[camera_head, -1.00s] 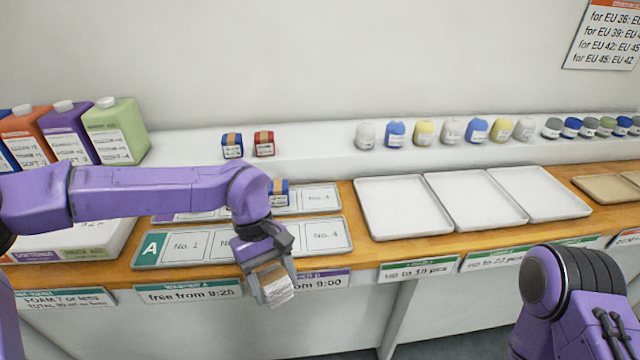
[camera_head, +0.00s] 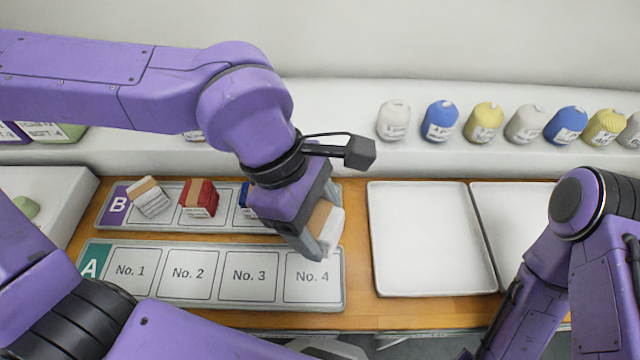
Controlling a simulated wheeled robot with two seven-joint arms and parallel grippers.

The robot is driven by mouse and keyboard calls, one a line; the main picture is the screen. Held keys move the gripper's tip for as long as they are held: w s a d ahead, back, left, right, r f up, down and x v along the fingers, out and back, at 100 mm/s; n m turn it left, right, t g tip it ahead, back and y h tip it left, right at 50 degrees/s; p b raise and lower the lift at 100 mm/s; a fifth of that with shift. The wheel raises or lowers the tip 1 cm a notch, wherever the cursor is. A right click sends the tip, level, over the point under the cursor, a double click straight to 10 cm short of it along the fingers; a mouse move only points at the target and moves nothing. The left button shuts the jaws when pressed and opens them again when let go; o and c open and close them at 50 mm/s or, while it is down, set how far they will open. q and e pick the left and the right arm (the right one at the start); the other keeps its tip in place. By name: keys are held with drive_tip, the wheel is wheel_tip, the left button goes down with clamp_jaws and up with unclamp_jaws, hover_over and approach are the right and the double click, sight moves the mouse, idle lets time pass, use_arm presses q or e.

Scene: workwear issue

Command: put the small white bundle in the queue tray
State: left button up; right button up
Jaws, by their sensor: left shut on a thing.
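My left gripper (camera_head: 318,236) is shut on the small white bundle (camera_head: 332,222), which has a tan band and is partly hidden by the fingers. It is over the right end of the two numbered trays, near the No. 4 space of tray A; its exact height is unclear. Tray A (camera_head: 338,297) has a teal label and empty spaces No. 1 to No. 4. Tray B (camera_head: 106,212), with a purple label, lies behind it. In tray B stand a white bundle (camera_head: 149,197), a red bundle (camera_head: 199,198) and a blue bundle (camera_head: 246,203), partly hidden by my gripper.
Two empty white trays (camera_head: 432,240) (camera_head: 505,215) lie to the right. A row of yarn-like balls (camera_head: 439,121) stands on the ledge behind. My right arm covers the right front; its gripper is out of frame. A white box (camera_head: 40,190) is at the left.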

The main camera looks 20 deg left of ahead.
use_arm(q)
drive_tip(key=w+a+f, duration=0.1)
drive_tip(key=w+f, duration=0.2)
drive_tip(key=w+a+f+p, duration=0.1)
drive_tip(key=w+f, duration=0.1)
drive_tip(key=w, duration=0.2)
drive_tip(key=w+a+f+p, duration=0.1)
drive_tip(key=w+a+f, duration=0.1)
drive_tip(key=w+f, duration=0.1)
drive_tip(key=shift+w+a+f, duration=0.1)
drive_tip(key=shift+w+f, duration=0.2)
drive_tip(key=shift+w, duration=0.1)
drive_tip(key=f, duration=0.3)
drive_tip(key=shift+w+a+f+p, duration=0.15)
drive_tip(key=shift+w+f+p, duration=0.1)
drive_tip(key=shift+f+p, duration=0.1)
drive_tip(key=shift+f, duration=0.15)
drive_tip(key=o, duration=1.1)
drive_tip(key=shift+c, duration=0.2)
drive_tip(key=shift+r, duration=0.35)
drive_tip(key=v, duration=1.1)
drive_tip(key=shift+r+b, duration=0.3)
drive_tip(key=shift+r, duration=0.05)
